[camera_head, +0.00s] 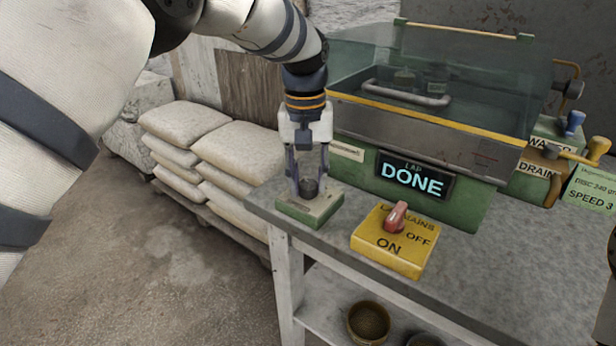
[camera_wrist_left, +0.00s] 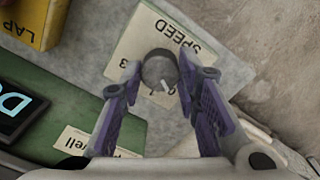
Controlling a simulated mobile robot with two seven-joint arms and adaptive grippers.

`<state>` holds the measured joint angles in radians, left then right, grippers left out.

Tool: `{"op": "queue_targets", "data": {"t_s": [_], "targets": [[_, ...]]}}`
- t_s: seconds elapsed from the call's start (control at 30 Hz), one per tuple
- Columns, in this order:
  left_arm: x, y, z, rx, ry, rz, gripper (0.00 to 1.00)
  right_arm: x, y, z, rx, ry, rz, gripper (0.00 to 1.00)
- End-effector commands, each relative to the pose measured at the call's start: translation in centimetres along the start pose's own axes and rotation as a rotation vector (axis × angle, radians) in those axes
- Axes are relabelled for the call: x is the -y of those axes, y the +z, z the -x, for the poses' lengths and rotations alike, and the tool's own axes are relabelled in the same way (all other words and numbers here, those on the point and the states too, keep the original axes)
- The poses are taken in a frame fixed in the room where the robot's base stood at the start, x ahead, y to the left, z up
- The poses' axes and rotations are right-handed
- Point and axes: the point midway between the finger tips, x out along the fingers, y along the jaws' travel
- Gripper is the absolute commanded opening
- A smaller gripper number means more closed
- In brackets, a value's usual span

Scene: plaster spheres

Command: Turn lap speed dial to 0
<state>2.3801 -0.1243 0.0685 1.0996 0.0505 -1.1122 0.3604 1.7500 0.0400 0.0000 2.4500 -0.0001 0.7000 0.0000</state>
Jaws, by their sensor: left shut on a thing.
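The lap speed dial (camera_head: 309,187) is a dark round knob on a small green box with a pale top (camera_head: 316,210) at the bench's left front corner. My left gripper (camera_head: 308,181) points straight down and is shut on the dial. In the left wrist view the grey dial (camera_wrist_left: 160,66) sits between the purple fingers (camera_wrist_left: 158,74). A pale pointer mark shows on its lower part. The word SPEED and a 3 appear upside down on the pale plate (camera_wrist_left: 122,45); other marks are partly hidden. My right gripper is not in view.
A yellow LAP MAINS box (camera_head: 388,256) with a red switch stands to the right. Behind is the green lap machine (camera_head: 470,208) with a display reading DONE (camera_head: 414,177). Stacked sacks (camera_head: 228,155) lie left of the bench. The bench's right front (camera_head: 500,275) is clear.

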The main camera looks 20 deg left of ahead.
Motion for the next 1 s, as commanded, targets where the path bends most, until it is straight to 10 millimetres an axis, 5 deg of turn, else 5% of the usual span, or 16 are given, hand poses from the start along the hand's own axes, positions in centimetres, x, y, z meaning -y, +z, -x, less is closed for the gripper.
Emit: {"op": "queue_targets", "data": {"t_s": [0.33,0.37,0.43,0.77,1.0], "targets": [[0.1,0.0,-0.2,0.003,-0.002,0.003,0.02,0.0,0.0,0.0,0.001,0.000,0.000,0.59],[0.1,0.0,-0.2,0.003,-0.002,0.003,0.36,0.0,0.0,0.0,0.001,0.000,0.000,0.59],[0.1,0.0,-0.2,0.003,-0.002,0.002,0.50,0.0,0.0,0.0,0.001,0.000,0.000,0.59],[0.0,0.0,0.4,0.000,0.000,0.001,0.50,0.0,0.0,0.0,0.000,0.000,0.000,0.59],[0.0,-0.1,6.2,-0.004,0.001,0.001,0.50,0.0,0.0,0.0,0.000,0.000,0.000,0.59]]}}
